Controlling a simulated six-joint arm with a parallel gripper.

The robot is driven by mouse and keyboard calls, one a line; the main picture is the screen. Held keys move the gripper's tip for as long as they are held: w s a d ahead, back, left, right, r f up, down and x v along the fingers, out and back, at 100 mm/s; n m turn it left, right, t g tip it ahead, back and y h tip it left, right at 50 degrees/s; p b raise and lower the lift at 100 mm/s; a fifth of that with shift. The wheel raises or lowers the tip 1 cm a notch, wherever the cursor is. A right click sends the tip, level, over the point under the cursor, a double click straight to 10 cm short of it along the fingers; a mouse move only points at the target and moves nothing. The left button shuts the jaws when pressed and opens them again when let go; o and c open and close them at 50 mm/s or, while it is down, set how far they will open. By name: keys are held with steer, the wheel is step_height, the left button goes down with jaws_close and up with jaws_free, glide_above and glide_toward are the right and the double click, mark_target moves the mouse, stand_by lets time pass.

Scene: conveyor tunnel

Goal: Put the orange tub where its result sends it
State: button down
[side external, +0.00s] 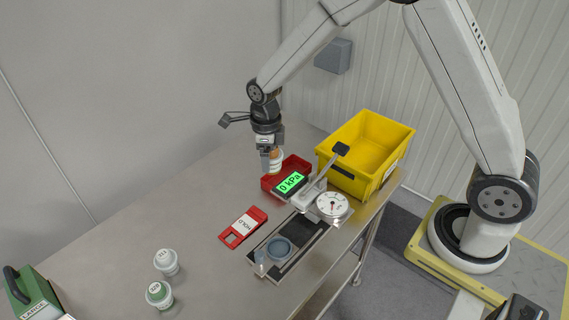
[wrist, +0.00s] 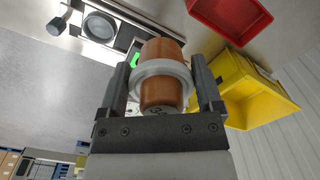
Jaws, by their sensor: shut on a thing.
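My gripper (side external: 270,158) is shut on the orange tub (wrist: 163,85), which has a pale rim between the two fingers. In the side view the tub (side external: 277,154) is partly hidden by the fingers and is held up near the red tray (side external: 267,185). The red tray also shows at the top right of the wrist view (wrist: 230,15). The pressure tester has a green display (side external: 290,183) reading 0 kPa and a round dial (side external: 332,204). Its round grey seat (side external: 279,248) looks empty. A yellow bin (side external: 363,148) stands at the back right of the table.
A red tag with a white label (side external: 243,228), seemingly reading HOLD, lies left of the tester. A white-lidded tub (side external: 166,262) and a green-lidded tub (side external: 159,294) stand at the front left, near a green box (side external: 36,298). The table's left middle is clear.

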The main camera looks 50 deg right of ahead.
steer(key=w+d+m, duration=0.4)
steer(key=w+d, duration=0.2)
steer(key=d, duration=0.7)
glide_toward(284, 167)
steer(key=shift+s+a+f, duration=0.5)
steer(key=shift+s+a, duration=0.25)
steer(key=shift+a, duration=0.1)
steer(key=shift+s+a+f, duration=0.5)
steer(key=shift+s+a, duration=0.2)
steer(key=shift+a, duration=0.1)
steer(key=shift+f, duration=1.9)
jaws_free()
steer(key=shift+f, duration=0.15)
